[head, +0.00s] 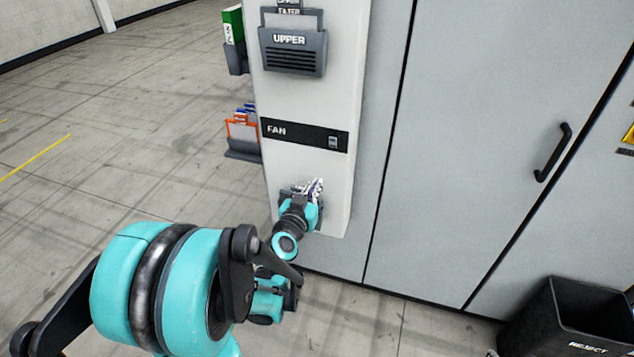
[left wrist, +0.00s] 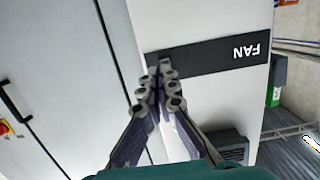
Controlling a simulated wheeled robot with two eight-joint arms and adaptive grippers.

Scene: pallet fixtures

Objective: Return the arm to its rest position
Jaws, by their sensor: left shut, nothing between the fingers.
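My left arm reaches from the lower left of the head view toward the light grey post. My left gripper (head: 316,187) is in front of the post's lower part, below the black FAN strip (head: 298,132). In the left wrist view the gripper (left wrist: 157,72) is shut and empty, its fingertips overlapping the left end of the FAN strip (left wrist: 220,60). A small switch (head: 332,142) sits at the strip's right end in the head view; the fingers largely hide that end in the wrist view. I cannot tell whether the fingertips touch the post. My right gripper is not in view.
A grey UPPER holder (head: 292,52) is on the post above the strip. Side holders carry a green folder (head: 233,26) and orange-edged papers (head: 242,129). A grey cabinet with a black handle (head: 553,152) and a black REJECT bin (head: 572,318) stand right. Open floor lies left.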

